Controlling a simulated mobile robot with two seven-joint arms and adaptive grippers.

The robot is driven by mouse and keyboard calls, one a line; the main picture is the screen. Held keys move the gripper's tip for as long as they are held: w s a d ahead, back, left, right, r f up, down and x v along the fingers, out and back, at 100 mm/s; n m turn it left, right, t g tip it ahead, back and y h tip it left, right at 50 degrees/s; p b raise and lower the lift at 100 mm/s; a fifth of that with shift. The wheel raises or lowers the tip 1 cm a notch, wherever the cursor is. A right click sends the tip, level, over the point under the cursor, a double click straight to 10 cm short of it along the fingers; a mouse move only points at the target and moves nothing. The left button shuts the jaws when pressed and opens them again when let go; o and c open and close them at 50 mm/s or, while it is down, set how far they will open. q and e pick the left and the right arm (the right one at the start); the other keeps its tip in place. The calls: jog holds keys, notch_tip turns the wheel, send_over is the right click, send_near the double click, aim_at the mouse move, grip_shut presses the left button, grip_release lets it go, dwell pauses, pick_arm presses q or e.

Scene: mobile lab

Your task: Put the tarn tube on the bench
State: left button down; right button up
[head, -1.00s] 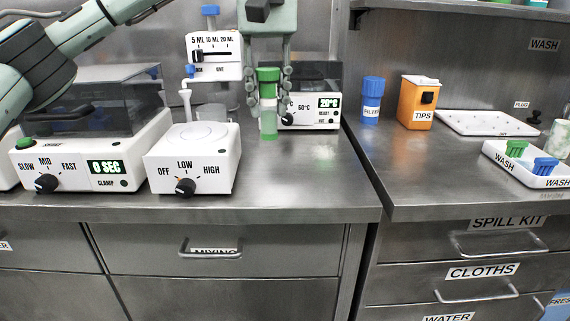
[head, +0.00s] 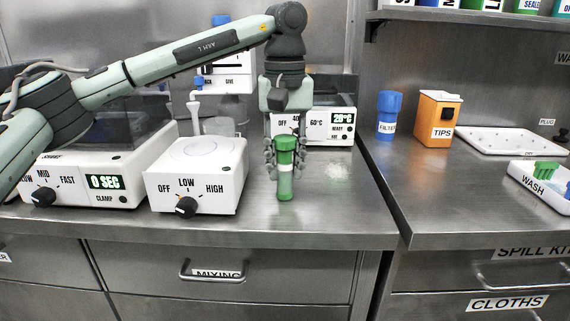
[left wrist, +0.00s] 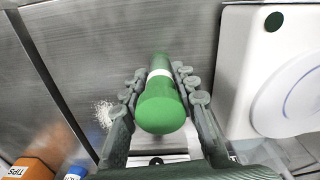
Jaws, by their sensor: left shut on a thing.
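A tube with a green cap (head: 285,144), a white band and a green lower part stands about upright in the head view, in front of the 60°C heater unit. No name on it is readable. My left gripper (head: 285,160) comes down from above and is shut on the tube near its cap. The left wrist view shows the tube (left wrist: 162,105) between the two fingers. The bench (head: 320,212) is bare steel below and around it. The tube's bottom is at or just above the bench; I cannot tell if it touches. My right gripper is not in view.
The OFF/LOW/HIGH mixer (head: 196,175) stands close to the left of the tube, and the heater unit (head: 330,126) behind it. A pale speckled patch (head: 338,172) lies to the right. A blue FILTER container (head: 388,115) and orange TIPS box (head: 436,118) stand on the right counter.

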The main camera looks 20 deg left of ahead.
aim_at(286, 138)
pick_arm(q)
jog(key=shift+f, duration=0.1)
jog(key=c, duration=1.2)
grip_release()
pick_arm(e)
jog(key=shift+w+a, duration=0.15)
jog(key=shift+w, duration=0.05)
pick_arm(q)
notch_tip(286, 138, up, 6)
jog(key=shift+r+p, duration=0.25)
jog(key=shift+p, duration=0.05)
notch_tip(286, 138, up, 5)
jog(key=shift+f+p, duration=0.2)
jog(key=shift+p, duration=0.2)
jog(key=shift+r, duration=0.6)
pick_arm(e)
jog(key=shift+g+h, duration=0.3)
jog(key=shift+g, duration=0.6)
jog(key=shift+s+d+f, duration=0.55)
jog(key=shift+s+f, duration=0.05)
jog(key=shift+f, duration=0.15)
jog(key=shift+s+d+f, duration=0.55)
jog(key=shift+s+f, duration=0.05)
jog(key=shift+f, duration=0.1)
